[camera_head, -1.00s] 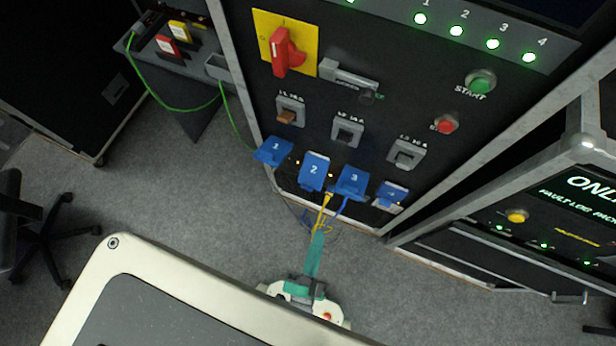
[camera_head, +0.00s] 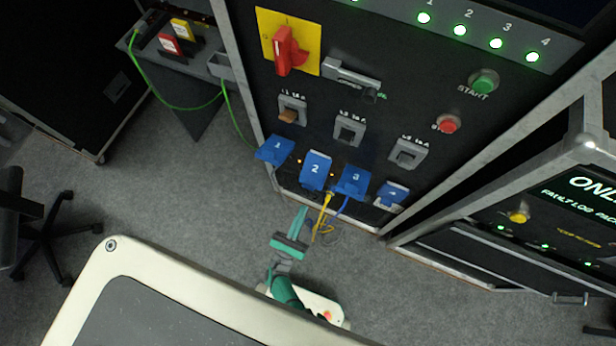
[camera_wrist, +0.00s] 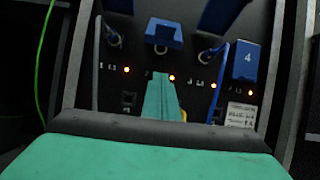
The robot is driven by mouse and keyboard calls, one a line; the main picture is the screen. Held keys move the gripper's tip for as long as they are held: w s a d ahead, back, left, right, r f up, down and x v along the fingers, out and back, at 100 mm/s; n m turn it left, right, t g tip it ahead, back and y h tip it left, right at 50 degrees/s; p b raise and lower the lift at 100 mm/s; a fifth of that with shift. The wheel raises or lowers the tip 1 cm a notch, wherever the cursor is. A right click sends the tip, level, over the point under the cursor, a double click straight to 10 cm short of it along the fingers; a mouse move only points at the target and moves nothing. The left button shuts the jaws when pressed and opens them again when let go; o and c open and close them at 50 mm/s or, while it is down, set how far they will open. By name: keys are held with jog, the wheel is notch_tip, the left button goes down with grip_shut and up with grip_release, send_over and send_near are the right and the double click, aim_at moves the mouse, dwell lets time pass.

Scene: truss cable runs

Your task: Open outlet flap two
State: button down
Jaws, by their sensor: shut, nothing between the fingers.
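Outlet flap two (camera_head: 316,170) is blue, marked 2, on the lower part of the dark panel between flap one (camera_head: 275,149) and flap three (camera_head: 351,181). In the wrist view flap two (camera_wrist: 163,32) appears raised outward, with a round fitting below its edge. Flap four (camera_wrist: 245,62) hangs flat. My gripper (camera_head: 302,211) is shut and empty, below and apart from flap two. In the wrist view its green fingers (camera_wrist: 163,88) point up toward the panel and hide part of the area under outlet two.
A red rotary switch (camera_head: 286,52) and breakers are above. The panel's right frame post stands near flap four.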

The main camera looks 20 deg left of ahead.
aim_at(311, 187)
jog(key=w+r, duration=0.6)
jog(key=r, duration=0.1)
jog(key=shift+r+m, duration=0.15)
jog(key=shift+m, duration=0.15)
dwell(0.3)
jog(key=shift+a+r, duration=0.1)
jog(key=shift+a, duration=0.05)
dwell(0.4)
